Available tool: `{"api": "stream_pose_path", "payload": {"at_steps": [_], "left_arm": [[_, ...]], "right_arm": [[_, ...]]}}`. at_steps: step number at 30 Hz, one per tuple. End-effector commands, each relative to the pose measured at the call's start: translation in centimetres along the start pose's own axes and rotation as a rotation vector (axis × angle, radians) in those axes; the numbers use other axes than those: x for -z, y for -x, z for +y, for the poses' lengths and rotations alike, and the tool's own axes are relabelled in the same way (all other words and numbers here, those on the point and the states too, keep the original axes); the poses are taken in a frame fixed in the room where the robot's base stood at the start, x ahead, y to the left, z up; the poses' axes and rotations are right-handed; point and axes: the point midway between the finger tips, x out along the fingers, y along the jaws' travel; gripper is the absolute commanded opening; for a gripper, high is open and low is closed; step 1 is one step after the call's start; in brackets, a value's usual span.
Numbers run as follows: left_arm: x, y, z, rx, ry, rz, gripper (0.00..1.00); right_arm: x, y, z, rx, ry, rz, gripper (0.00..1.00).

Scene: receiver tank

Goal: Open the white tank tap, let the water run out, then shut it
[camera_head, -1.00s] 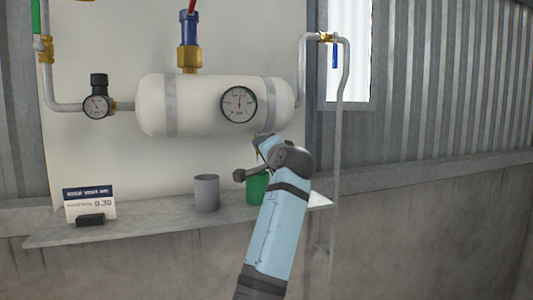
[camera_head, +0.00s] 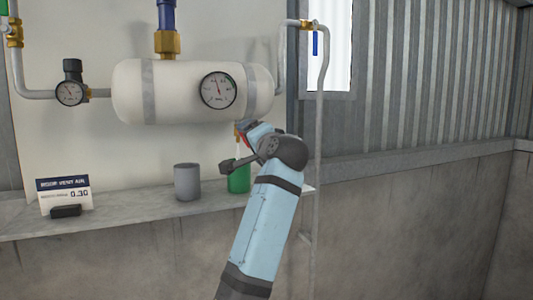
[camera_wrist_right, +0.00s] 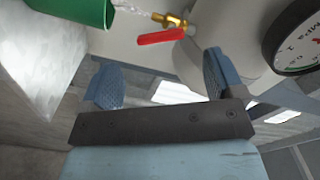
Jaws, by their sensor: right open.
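The white tank (camera_head: 185,92) hangs on the wall panel. Its brass tap (camera_wrist_right: 172,20) with a red lever (camera_wrist_right: 160,37) shows in the right wrist view. A clear stream of water (camera_wrist_right: 130,9) runs from the spout into the green cup (camera_wrist_right: 72,10). In the head view the green cup (camera_head: 238,180) stands on the shelf, partly behind my right arm. My right gripper (camera_wrist_right: 159,62) is open and empty, its two blue fingers apart, near the lever with a gap to it. In the head view my wrist hides most of the tap. My left gripper is out of view.
A grey cup (camera_head: 187,182) and a sign (camera_head: 65,195) stand on the shelf (camera_head: 130,212). The tank's gauge (camera_head: 218,90) is close to my right gripper. A regulator (camera_head: 70,90) is at left; a pipe with a blue-handled valve (camera_head: 315,42) runs down at right.

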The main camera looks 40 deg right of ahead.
Motion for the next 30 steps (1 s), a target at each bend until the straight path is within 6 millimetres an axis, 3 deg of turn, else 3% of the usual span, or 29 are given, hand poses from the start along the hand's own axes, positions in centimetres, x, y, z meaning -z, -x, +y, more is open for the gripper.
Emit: {"api": "stream_pose_path", "payload": {"at_steps": [6, 12, 30], "left_arm": [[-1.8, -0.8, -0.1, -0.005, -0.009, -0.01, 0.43], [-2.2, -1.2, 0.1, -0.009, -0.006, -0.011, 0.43], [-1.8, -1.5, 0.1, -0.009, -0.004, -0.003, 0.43]], "right_arm": [[-0.1, 5.1, 0.2, 0.002, -0.001, 0.002, 0.87], [-0.1, 7.9, 0.1, 0.001, 0.0, 0.001, 0.87], [0.0, 8.8, 0.0, 0.0, 0.0, -0.001, 0.87]]}}
